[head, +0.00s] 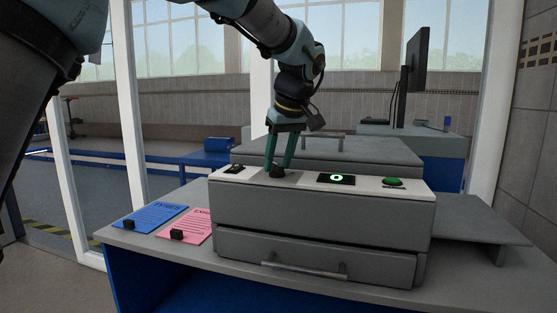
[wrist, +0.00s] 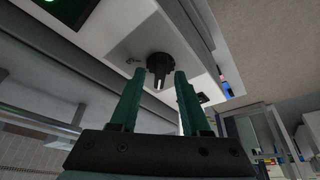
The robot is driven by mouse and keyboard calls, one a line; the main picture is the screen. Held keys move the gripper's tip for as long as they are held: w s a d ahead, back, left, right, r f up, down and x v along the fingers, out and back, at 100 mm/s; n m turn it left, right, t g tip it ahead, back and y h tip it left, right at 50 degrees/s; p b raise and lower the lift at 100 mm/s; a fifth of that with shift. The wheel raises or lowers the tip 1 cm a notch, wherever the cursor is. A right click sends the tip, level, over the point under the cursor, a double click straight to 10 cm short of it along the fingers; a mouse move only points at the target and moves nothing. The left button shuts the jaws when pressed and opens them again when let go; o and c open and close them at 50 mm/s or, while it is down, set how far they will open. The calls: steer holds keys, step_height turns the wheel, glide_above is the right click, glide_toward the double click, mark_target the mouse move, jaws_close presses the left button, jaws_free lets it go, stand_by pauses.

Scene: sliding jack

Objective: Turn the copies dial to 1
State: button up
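The copies dial (head: 277,173) is a small black knob on the light top panel of the grey copier (head: 320,210). In the wrist view the dial (wrist: 160,64) shows a pale pointer mark on its near side. My gripper (head: 278,166) is above the dial with its two green fingers pointing down. In the wrist view the gripper (wrist: 157,76) is open, with one finger on each side of the dial and gaps visible; contact is not seen. The display (head: 336,178) shows a green 0.
A green button (head: 393,182) and a black switch (head: 233,169) are on the same panel. A drawer handle (head: 304,270) sticks out in front. A blue sheet (head: 150,217) and a pink sheet (head: 190,228), each with a black block, lie left. A grey lid (head: 330,152) stands behind.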

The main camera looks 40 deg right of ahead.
steer(key=d+b+v, duration=0.1)
steer(key=v, duration=0.9)
steer(key=shift+s+a+r+b, duration=0.2)
steer(key=shift+a+r+b, duration=0.2)
steer(key=shift+a, duration=0.05)
steer(key=shift+s, duration=0.1)
